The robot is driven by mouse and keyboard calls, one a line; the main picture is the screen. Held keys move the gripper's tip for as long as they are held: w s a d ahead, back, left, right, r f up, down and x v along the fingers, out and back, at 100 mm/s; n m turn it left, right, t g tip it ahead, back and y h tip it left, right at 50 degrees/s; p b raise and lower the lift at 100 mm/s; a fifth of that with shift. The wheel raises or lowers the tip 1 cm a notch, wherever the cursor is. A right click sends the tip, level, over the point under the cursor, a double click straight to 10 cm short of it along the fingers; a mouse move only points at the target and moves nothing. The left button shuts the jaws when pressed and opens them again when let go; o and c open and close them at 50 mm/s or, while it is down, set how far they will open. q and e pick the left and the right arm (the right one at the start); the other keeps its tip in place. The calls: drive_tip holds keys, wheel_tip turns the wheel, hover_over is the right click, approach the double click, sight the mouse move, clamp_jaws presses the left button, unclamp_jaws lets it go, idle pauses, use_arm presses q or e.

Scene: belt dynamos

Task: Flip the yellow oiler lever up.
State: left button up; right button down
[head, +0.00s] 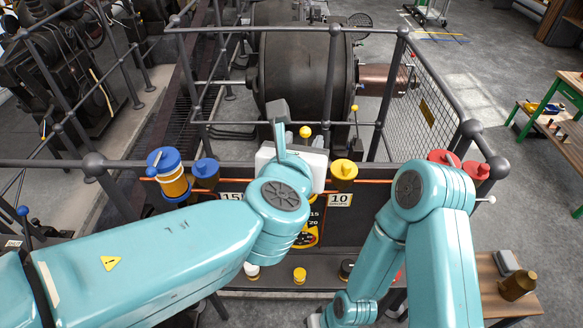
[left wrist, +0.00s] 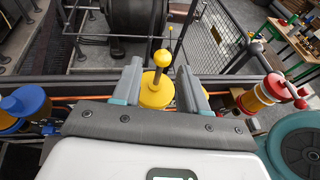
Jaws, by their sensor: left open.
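The yellow oiler lever shows as a yellow ball (head: 305,131) on a thin stem in the head view. In the left wrist view the ball (left wrist: 160,57) and stem stand above a yellow cap (left wrist: 156,92), between my finger pads. Its foot is hidden in the head view, so I cannot tell its exact tilt. A yellow pot (head: 343,170) stands on the rail just right of my gripper. My left gripper (head: 298,136) is open around the lever, with a finger on each side (left wrist: 160,68); no contact is clear. My right gripper is out of view.
Blue pots (head: 205,170) stand left on the rail and red pots (head: 440,158) right. My right arm is close on the right. Behind are grey guard rails (head: 333,80) and a large dark drum (head: 295,75). A wooden bench (head: 490,280) is at lower right.

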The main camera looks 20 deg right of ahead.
use_arm(q)
drive_tip(key=v, duration=1.1)
drive_tip(key=a+f+n+g+y+b, duration=0.1)
drive_tip(key=a+f+n+g, duration=0.2)
drive_tip(key=f+n, duration=0.55)
drive_tip(key=a+f+n+g+y, duration=0.1)
drive_tip(key=a+f+n+g, duration=0.15)
drive_tip(key=f, duration=1.05)
drive_tip(key=a+f+n+g+y+b, duration=0.1)
drive_tip(key=a+f+n+g, duration=0.4)
drive_tip(key=f, duration=0.6)
drive_tip(key=s+a+f+n, duration=0.3)
drive_tip(key=f+n, duration=0.4)
drive_tip(key=n, duration=0.2)
drive_tip(key=s+a+f+n+g+b, duration=0.1)
drive_tip(key=s+a+f+n, duration=0.2)
drive_tip(key=f+n, duration=0.4)
drive_tip(key=s+a+f+n, duration=0.3)
drive_tip(key=f+n, duration=0.4)
drive_tip(key=n, duration=0.4)
drive_tip(key=shift+a+f+g+h+b, duration=0.3)
drive_tip(key=shift+a+g, duration=0.05)
drive_tip(key=shift+a, duration=0.05)
